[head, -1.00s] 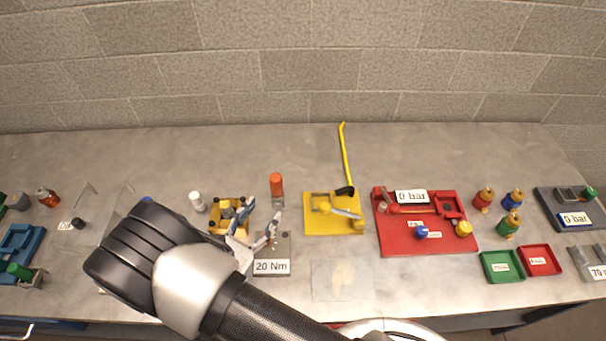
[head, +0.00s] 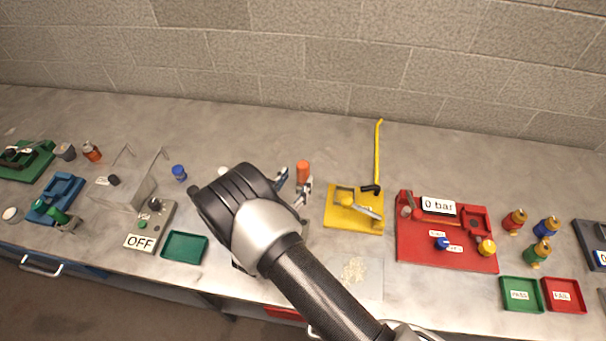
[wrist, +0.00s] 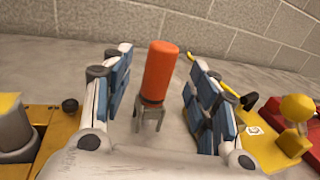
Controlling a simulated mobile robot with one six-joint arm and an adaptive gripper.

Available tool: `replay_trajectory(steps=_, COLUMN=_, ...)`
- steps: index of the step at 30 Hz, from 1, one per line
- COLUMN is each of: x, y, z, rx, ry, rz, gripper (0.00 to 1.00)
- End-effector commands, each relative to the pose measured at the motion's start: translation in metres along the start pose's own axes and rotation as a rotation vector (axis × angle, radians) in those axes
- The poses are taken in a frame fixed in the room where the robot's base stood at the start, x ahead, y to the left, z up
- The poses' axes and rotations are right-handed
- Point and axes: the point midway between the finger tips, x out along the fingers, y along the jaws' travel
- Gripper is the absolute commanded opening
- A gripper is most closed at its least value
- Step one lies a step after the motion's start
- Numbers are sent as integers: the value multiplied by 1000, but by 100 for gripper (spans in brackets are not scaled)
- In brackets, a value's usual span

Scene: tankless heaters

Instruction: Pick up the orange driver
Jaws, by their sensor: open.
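The orange driver (head: 303,171) stands upright on the grey bench, with an orange handle on top and a grey lower part. In the wrist view the orange driver (wrist: 160,72) stands between my open fingers, a little beyond them, with a gap on both sides. Its lower end is in a small grey fork-like holder (wrist: 150,117). My gripper (wrist: 162,100) is open and empty, its blue-padded fingers either side of the driver. In the head view my gripper (head: 293,185) is partly hidden behind my wrist.
A yellow fixture (head: 340,220) stands close on the right, with a yellow rod (head: 378,150) behind it. A red board (head: 420,255) marked "0 bar" lies farther right. Another yellow fixture (wrist: 60,125) is close on the left in the wrist view. Bench behind the driver is clear.

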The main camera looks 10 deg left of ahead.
Motion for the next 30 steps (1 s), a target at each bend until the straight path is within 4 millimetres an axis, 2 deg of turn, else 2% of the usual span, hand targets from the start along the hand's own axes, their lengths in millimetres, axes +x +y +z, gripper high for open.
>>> replay_trajectory(steps=4, x=10, y=-1, z=0, rx=0, ry=0, rz=-1, gripper=54)
replay_trajectory(steps=9, x=37, y=-2, z=-2, rx=0, ry=1, rz=-3, gripper=54)
replay_trajectory(steps=13, x=51, y=-1, z=-2, rx=1, ry=0, rz=-1, gripper=54)
replay_trajectory(steps=21, x=54, y=-1, z=-2, rx=-1, ry=1, rz=1, gripper=54)
replay_trajectory(steps=30, x=54, y=-1, z=-2, rx=0, ry=1, rz=1, gripper=35)
